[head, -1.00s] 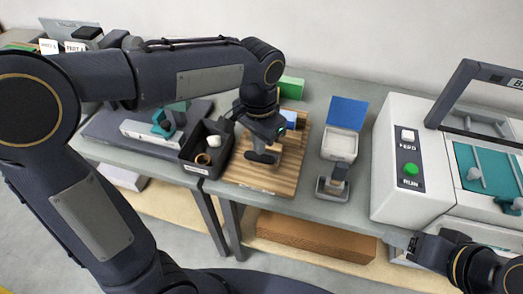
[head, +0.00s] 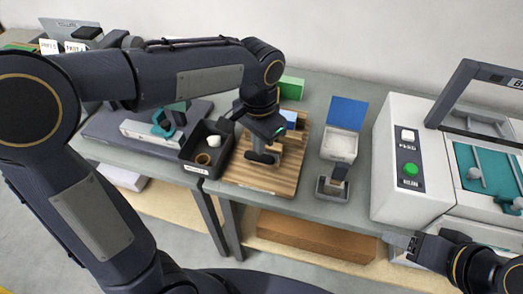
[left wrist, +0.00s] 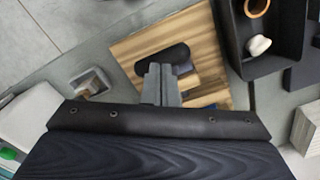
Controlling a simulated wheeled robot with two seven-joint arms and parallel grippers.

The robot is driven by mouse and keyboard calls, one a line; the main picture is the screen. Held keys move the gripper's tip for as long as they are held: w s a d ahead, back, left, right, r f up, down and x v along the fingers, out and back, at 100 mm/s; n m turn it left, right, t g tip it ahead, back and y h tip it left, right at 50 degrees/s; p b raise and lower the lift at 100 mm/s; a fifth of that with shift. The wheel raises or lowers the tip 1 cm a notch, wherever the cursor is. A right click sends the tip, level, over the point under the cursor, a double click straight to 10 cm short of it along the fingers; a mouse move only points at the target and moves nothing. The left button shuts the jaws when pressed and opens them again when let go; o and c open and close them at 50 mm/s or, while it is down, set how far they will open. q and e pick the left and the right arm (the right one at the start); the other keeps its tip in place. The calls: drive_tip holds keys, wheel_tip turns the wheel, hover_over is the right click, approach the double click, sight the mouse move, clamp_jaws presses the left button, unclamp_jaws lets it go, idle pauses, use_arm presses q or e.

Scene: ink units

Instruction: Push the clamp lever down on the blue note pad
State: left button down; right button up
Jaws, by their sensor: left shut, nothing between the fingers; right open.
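A wooden board (head: 245,178) lies on the bench, also in the left wrist view (left wrist: 135,45). A blue block (head: 290,119), probably the note pad, shows at its back, partly hidden by my left arm. A dark rounded piece (head: 258,157), probably the clamp lever's end, is over the board; it also shows in the left wrist view (left wrist: 176,53). My left gripper (left wrist: 160,70) is shut and empty, its tips at that dark piece; I cannot tell whether they touch. The rest of the clamp is mostly hidden. My right gripper (head: 400,241) is open at the lower right.
A dark bin (head: 190,168) with a white piece and a brown ring stands left of the board. A stamp-like device (head: 334,187) and a box with a blue lid (head: 347,112) stand to the right. A white machine (head: 410,205) with a green button is further right.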

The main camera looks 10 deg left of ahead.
use_arm(q)
drive_tip(key=shift+f, duration=0.15)
drive_tip(key=shift+f+b, duration=0.45)
drive_tip(key=shift+f, duration=0.05)
drive_tip(key=shift+r, duration=0.15)
wheel_tip(320, 180, up, 11)
drive_tip(key=p, duration=1)
